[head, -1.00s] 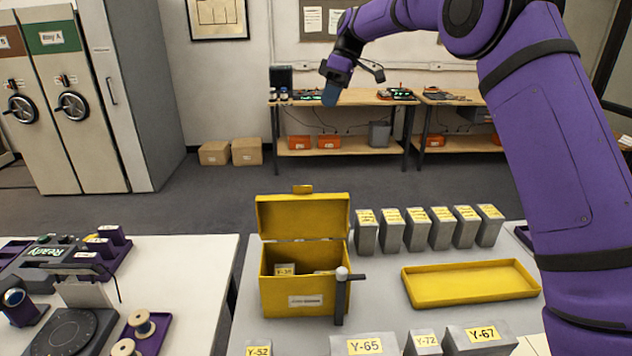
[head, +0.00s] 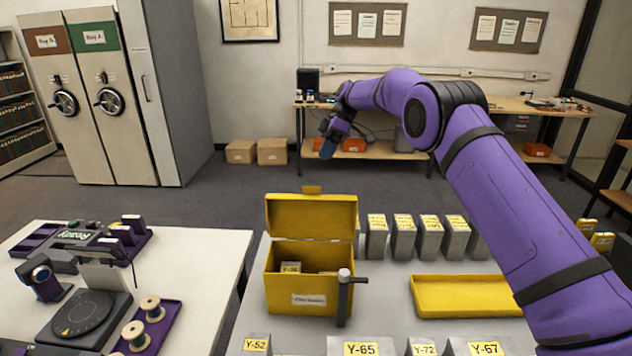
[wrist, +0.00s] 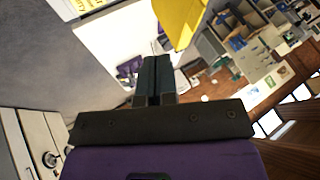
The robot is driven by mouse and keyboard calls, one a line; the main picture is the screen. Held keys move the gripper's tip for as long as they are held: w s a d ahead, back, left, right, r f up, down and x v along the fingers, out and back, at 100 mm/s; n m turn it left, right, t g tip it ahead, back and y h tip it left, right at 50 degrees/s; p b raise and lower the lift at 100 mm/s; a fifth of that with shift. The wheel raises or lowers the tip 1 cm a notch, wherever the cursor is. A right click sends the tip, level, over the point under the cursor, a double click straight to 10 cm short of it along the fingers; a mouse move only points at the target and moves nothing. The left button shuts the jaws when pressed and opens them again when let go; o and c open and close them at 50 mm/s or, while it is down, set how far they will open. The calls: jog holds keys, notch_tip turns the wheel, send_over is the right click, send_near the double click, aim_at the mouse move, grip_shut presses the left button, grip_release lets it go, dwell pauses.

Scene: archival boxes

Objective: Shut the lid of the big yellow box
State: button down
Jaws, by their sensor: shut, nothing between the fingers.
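The big yellow box (head: 290,293) stands on the grey table, with a pale label on its front. Its lid (head: 312,216) is open and stands up at the back edge, with a small tab on top. Labelled grey pieces show inside the box. My gripper (head: 327,149) appears above and beyond the lid in the head view, apart from it, pointing down. In the wrist view my gripper (wrist: 155,63) has its fingers together and empty. A yellow surface (wrist: 182,20) shows beyond the fingertips there; I cannot tell which part it is.
A grey post with a dark handle (head: 343,297) stands at the box's front right. Several grey label boxes (head: 403,238) stand in a row at right, behind a shallow yellow tray (head: 470,296). More labelled blocks (head: 361,347) line the front edge. A white table (head: 205,275) is at left.

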jog(key=s+a+f, duration=0.3)
jog(key=s+f, duration=0.2)
jog(key=s, duration=0.2)
jog(key=shift+s, duration=0.2)
jog(key=shift+f, duration=0.15)
jog(key=shift+s, duration=0.15)
